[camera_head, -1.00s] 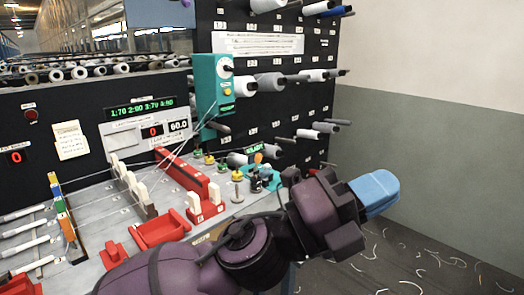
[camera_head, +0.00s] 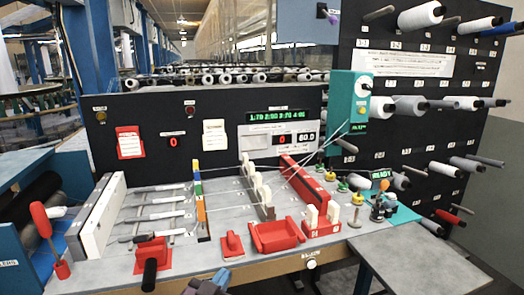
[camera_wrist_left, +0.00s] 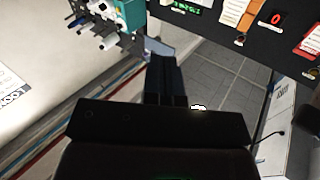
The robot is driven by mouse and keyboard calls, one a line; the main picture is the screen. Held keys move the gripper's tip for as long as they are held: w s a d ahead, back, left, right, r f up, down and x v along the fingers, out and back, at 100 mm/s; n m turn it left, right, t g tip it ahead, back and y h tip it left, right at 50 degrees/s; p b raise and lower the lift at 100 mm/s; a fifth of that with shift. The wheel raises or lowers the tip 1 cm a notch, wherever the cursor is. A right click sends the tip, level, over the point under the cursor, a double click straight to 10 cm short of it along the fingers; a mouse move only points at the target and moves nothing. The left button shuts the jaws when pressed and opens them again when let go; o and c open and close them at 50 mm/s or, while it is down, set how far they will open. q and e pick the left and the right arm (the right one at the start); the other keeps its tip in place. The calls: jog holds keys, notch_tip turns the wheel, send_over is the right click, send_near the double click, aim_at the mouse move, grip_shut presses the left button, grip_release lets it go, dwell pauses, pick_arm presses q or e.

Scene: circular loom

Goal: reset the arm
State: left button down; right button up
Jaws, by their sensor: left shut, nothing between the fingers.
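My left gripper (camera_head: 220,278) shows only as a small purple and blue piece at the bottom edge of the head view, in front of the loom's table. Most of it is cut off by the frame. In the left wrist view its dark fingers (camera_wrist_left: 164,78) are together with nothing between them, over a grey tiled floor. My right gripper is in neither view.
The grey worktop (camera_head: 115,285) holds a red tray (camera_head: 277,236), a red-handled lever (camera_head: 45,230) and several yarn guides. Behind stands a black panel (camera_head: 100,165) with a teal box (camera_head: 345,100) and a spool rack. A grey side table (camera_head: 420,265) is bare.

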pick_arm(q)
jog(key=s+a+f+n+g+y, duration=0.2)
jog(key=s+a+f+g+y, duration=0.1)
jog(key=s+a+f, duration=0.6)
jog(key=s+a+f+n+g+y, duration=0.2)
jog(key=s+a+f+n+y, duration=0.1)
jog(key=s+a+f, duration=0.7)
jog(key=s+f, duration=0.4)
jog(key=s, duration=0.1)
jog(key=shift+a+f+g+y, duration=0.15)
jog(key=shift+f+g+y, duration=0.2)
jog(key=shift+g+y, duration=0.05)
